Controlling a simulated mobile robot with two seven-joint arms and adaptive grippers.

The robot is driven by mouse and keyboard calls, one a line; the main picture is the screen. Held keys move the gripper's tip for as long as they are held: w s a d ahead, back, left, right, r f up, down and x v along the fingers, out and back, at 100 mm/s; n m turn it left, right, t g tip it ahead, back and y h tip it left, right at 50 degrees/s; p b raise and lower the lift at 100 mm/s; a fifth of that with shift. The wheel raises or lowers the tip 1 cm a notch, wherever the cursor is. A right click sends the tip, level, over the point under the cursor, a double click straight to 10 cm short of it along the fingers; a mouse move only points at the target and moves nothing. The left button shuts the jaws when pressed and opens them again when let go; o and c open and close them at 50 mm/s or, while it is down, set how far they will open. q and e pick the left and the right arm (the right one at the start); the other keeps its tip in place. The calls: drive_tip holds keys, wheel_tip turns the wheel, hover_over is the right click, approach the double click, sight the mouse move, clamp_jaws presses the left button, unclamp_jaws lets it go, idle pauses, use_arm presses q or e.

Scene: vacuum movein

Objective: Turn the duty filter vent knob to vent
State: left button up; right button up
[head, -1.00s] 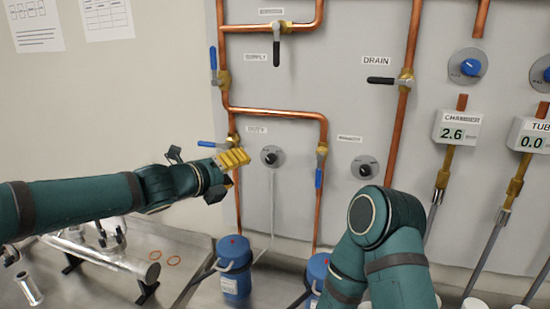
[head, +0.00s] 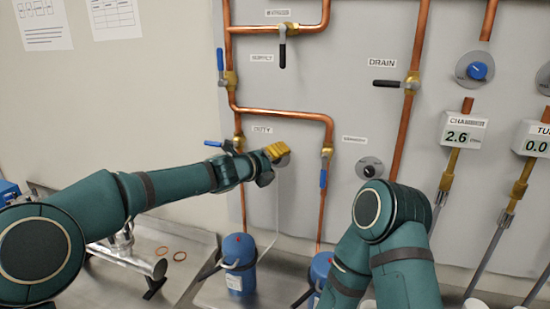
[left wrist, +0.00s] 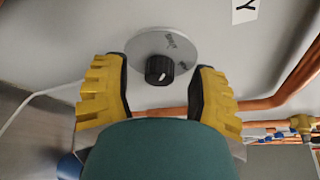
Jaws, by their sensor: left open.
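The duty vent knob (left wrist: 158,70) is a small black knob with a white mark, on a round grey dial plate (left wrist: 180,42) with print on it. In the left wrist view it stands between and just beyond the two yellow fingers of my left gripper (left wrist: 158,85), which is open. I see no contact. In the head view my left gripper (head: 274,154) is at the panel under the DUTY label (head: 262,129) and covers the knob and part of its plate (head: 284,160). My right gripper is not in view; only its arm shows.
A similar knob (head: 369,168) sits on the panel to the right. Copper pipes with valve handles surround the area: a blue handle (head: 323,179) to the right and another (head: 213,143) to the left. A blue canister (head: 240,264) stands below on the bench.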

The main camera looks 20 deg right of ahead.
use_arm(q)
drive_tip(key=shift+o, duration=0.2)
drive_tip(key=shift+w+d, duration=0.1)
clamp_jaws()
